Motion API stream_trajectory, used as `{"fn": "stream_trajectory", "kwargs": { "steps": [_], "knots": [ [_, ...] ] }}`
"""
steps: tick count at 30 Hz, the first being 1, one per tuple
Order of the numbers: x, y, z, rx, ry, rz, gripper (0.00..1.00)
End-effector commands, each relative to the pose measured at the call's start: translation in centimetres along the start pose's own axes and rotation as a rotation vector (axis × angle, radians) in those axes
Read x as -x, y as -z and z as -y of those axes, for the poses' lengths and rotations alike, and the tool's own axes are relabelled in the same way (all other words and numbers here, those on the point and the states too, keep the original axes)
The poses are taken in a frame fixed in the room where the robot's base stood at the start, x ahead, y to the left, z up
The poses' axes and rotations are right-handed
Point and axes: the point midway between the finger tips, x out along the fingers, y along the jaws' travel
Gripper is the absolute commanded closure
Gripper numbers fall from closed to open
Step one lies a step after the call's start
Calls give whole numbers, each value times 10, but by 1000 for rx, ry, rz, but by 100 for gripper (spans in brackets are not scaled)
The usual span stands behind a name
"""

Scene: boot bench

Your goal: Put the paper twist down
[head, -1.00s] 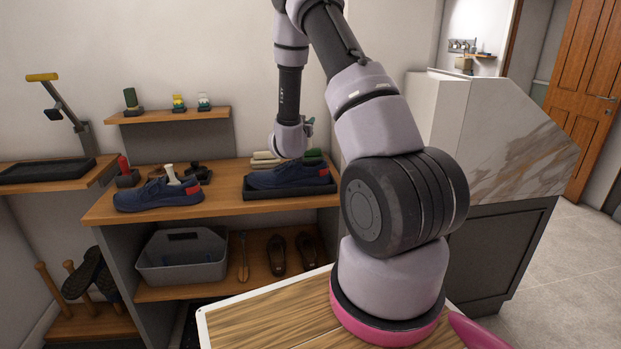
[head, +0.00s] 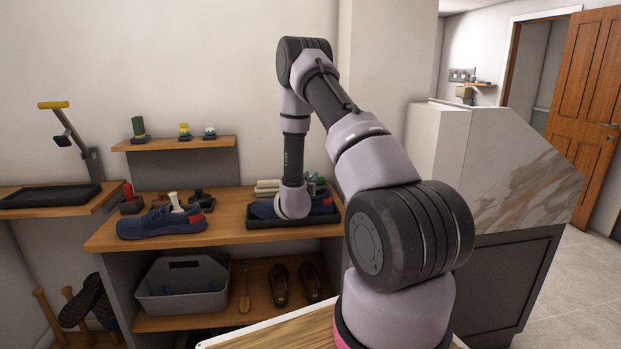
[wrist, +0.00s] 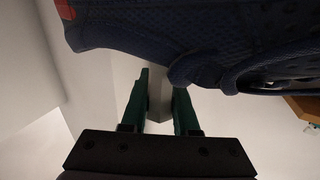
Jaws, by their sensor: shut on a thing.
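My gripper (wrist: 161,82) shows in the wrist view as two green fingers, shut on a pale grey thing (wrist: 157,98) between them, which I take to be the paper twist. Its shape is mostly hidden. A dark blue shoe (wrist: 190,30) with a red heel patch fills the top of that view, close to the fingertips. In the head view this blue shoe (head: 322,205) is in a black tray (head: 268,223) on the bench, partly hidden behind my wrist. My fingers and the twist cannot be made out clearly there.
Another blue shoe (head: 150,223) stands on the bench (head: 228,208) at left, with a pale upright object at its opening. Pale rolls (head: 267,187) lie behind the tray. A grey bin (head: 182,287) and brown shoes (head: 280,285) sit on the lower shelf.

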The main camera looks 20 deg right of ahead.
Motion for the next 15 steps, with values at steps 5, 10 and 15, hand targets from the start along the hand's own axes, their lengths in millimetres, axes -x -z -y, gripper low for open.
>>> {"fn": "stream_trajectory", "kwargs": {
  "steps": [5,10,15],
  "knots": [
    [0,0,0,0,0,0,42],
    [0,0,0,0,-1,0,42],
    [0,-2,-1,1,-2,1,42]
  ]
}}
